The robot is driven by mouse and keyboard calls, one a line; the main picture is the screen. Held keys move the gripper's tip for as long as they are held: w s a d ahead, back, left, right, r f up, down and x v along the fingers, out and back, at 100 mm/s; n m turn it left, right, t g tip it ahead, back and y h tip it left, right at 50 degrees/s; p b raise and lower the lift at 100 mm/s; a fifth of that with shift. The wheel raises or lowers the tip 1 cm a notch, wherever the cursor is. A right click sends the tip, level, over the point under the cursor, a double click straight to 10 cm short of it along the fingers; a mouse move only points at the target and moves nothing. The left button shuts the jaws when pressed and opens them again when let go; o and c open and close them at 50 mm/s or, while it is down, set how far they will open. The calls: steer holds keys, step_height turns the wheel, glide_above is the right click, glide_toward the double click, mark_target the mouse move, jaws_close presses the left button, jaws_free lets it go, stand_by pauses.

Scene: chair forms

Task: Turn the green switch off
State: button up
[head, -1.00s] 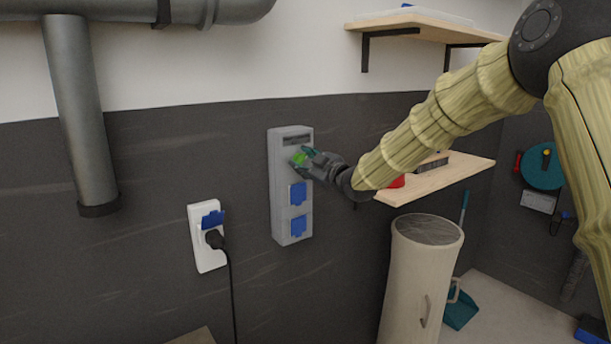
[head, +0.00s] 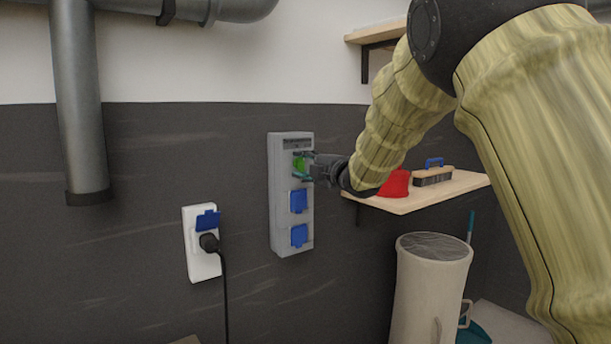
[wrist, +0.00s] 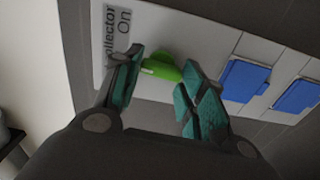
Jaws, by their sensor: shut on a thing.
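The green switch (head: 298,163) sits on the upper part of a grey wall panel (head: 279,205), below a small label. In the wrist view the green switch (wrist: 163,68) is a rounded knob with a raised grip, beside a label reading "ollector On". My gripper (head: 303,166) is at the panel, with one finger above and one below the switch. The knob's far face and exact contact points are partly hidden.
Two blue socket covers (head: 299,202) sit below the switch. A white outlet (head: 201,262) with a black plug is to the left. A shelf (head: 420,196) with a red container (head: 395,183) and a brush (head: 433,176) is right, above a bin (head: 431,300).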

steer(key=shift+r+n+b, duration=0.1)
steer(key=shift+n+b, duration=0.25)
steer(key=shift+n, duration=0.05)
steer(key=o, duration=1)
steer(key=v, duration=1.2)
